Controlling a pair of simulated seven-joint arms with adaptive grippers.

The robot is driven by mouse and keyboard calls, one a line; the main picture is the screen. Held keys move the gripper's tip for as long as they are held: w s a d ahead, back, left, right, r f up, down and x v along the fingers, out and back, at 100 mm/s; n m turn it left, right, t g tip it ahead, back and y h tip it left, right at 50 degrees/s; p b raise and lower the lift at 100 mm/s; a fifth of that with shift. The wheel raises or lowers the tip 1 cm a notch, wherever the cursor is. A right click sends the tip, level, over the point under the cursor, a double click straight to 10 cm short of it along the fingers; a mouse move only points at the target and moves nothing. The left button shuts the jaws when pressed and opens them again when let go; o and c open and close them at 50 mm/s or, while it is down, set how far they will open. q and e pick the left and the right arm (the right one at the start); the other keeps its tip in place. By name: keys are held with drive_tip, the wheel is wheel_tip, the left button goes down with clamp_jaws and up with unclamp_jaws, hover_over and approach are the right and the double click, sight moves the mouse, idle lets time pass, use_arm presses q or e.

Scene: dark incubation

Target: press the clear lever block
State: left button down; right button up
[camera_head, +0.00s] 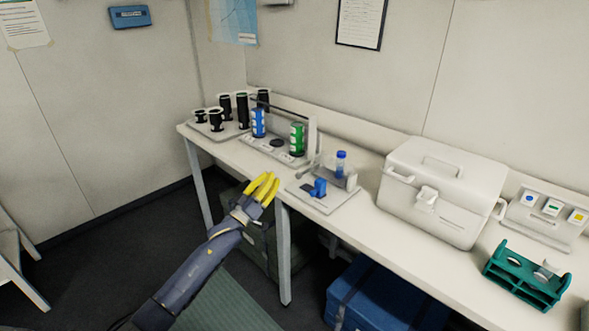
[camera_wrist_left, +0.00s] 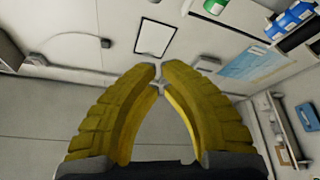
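A small clear block (camera_head: 350,181) stands on a pale plate (camera_head: 322,204) on the white bench, close to a blue-capped tube (camera_head: 341,161). A blue lever-like part (camera_head: 319,188) sits on the same plate, in front and to the left. I cannot make out the block's lever clearly. My left gripper (camera_head: 270,180) has yellow fingers and is in front of the bench edge, left of the plate and apart from it. In the left wrist view its fingertips (camera_wrist_left: 160,76) come together with nothing between them. My right gripper is in neither view.
A rack with a blue bottle (camera_head: 258,123) and a green bottle (camera_head: 297,139) stands left of the plate. A white cooler box (camera_head: 440,190) stands to its right, then a teal holder (camera_head: 525,280) and a panel with coloured buttons (camera_head: 545,214). A blue box (camera_head: 380,296) is under the bench.

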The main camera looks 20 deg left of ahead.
use_arm(q)
drive_tip(key=shift+w+f, duration=0.1)
drive_tip(key=shift+f, duration=0.05)
drive_tip(key=w+d, duration=0.3)
drive_tip(key=w, duration=0.5)
drive_tip(key=shift+w+d, duration=0.3)
drive_tip(key=shift+d, duration=0.1)
idle(0.4)
idle(0.3)
